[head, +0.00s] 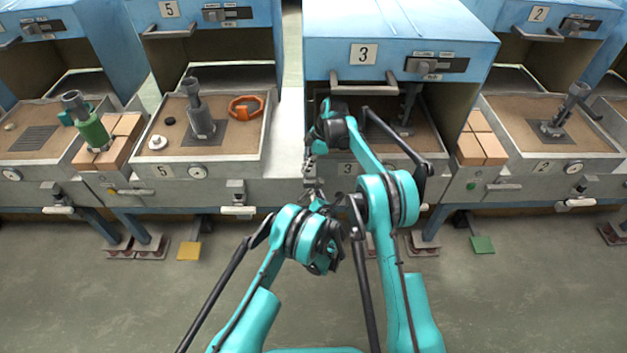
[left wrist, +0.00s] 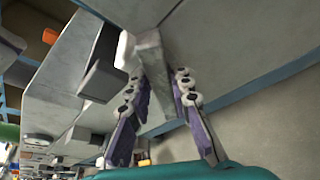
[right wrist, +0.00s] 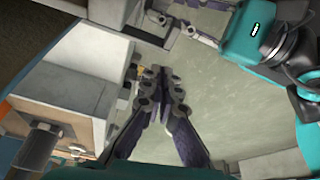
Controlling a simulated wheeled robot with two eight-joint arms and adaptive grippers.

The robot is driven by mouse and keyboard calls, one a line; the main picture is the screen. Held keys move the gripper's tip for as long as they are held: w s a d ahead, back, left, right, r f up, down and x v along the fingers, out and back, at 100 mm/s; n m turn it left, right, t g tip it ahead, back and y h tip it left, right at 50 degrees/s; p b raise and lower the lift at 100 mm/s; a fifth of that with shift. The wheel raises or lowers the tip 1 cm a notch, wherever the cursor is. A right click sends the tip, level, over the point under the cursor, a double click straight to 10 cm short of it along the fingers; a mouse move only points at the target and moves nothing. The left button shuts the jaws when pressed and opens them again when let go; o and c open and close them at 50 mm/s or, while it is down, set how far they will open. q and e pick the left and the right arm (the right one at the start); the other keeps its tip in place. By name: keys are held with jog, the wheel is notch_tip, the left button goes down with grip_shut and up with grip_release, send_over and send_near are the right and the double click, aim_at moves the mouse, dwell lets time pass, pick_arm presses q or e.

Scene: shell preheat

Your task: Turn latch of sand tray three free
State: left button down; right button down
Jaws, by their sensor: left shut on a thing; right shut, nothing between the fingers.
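Sand tray three (head: 380,172), with a 3 on its front, sits under the blue hood at centre right. My left gripper (head: 310,187) is at the left part of its front. In the left wrist view that gripper (left wrist: 155,88) is shut on a grey bar (left wrist: 152,62), which looks like the latch lever. In the head view the grippers largely hide the latch, so its angle cannot be told. My right gripper (head: 309,163) is close above the left one. In the right wrist view its fingers (right wrist: 156,85) are together and empty.
Tray five (head: 258,160) stands on the left and tray two (head: 610,165) on the right, each with a tool standing in sand. Wooden blocks (head: 478,147) sit between trays. Yellow (head: 190,250) and green (head: 482,244) pedals are on the floor. The floor in front is clear.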

jog(key=w+d+m, duration=0.2)
jog(key=d, duration=0.4)
jog(key=x, duration=0.9)
jog(key=shift+a+f, duration=0.2)
jog(key=shift+a, duration=0.05)
